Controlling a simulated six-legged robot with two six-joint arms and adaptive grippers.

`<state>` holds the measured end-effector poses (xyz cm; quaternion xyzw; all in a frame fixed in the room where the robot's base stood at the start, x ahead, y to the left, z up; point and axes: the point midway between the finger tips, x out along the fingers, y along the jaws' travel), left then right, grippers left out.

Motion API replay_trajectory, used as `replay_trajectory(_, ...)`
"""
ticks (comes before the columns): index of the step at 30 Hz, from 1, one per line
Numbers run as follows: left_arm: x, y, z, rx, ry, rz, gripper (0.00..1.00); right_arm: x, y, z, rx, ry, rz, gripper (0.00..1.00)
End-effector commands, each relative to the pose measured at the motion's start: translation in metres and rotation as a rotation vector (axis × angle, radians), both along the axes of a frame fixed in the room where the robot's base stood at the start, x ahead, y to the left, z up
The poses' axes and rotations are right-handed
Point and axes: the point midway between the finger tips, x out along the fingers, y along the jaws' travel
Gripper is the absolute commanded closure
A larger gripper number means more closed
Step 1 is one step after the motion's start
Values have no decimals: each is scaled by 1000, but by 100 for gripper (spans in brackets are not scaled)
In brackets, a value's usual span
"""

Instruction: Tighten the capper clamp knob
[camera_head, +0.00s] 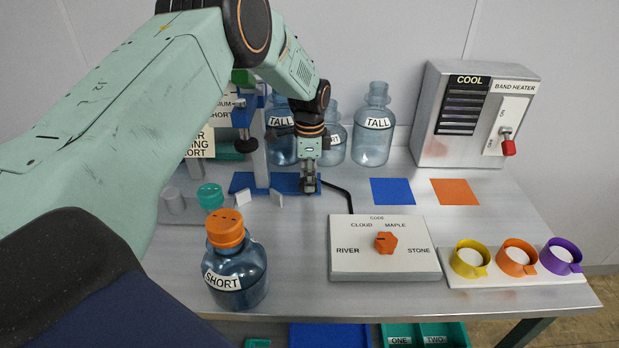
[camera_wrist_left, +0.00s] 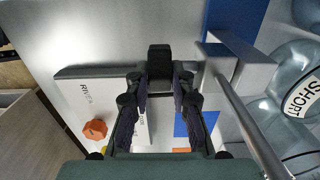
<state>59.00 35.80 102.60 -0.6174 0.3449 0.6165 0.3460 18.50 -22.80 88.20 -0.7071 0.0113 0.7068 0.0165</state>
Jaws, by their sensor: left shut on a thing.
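The capper (camera_head: 262,150) is a stand with a grey column, a blue base plate and a dark pressing head, at the left middle of the table. My left arm passes in front of part of it. My left gripper (camera_head: 309,187) points down at the right end of the blue base plate. In the left wrist view its fingers (camera_wrist_left: 160,72) close together at a small dark piece beside a grey block (camera_wrist_left: 222,68) of the capper. My right gripper is out of view.
An orange-capped SHORT bottle (camera_head: 236,272) stands front left. A selector box (camera_head: 385,262) with an orange knob is front centre, beside yellow, orange and purple rings. Several clear bottles (camera_head: 372,130) stand behind. A band heater box (camera_head: 470,115) stands back right. A black cable runs near the gripper.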

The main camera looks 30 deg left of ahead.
Motion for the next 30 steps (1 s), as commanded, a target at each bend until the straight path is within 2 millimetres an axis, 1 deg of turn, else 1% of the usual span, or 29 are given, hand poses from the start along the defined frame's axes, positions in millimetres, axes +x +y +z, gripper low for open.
replay_trajectory(4,-2,-1,-3,6,9,-2,100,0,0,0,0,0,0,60)
replay_trajectory(11,-1,-3,-4,94,66,-2,100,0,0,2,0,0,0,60)
replay_trajectory(19,-1,-3,-4,99,70,0,100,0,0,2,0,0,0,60)
replay_trajectory(20,-1,-3,-4,99,70,0,76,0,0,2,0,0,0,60)
replay_trajectory(21,-1,-3,-4,99,70,0,73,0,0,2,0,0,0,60)
replay_trajectory(23,-1,-3,-4,99,69,0,68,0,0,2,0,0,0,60)
replay_trajectory(30,0,-3,-3,99,65,0,68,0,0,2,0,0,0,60)
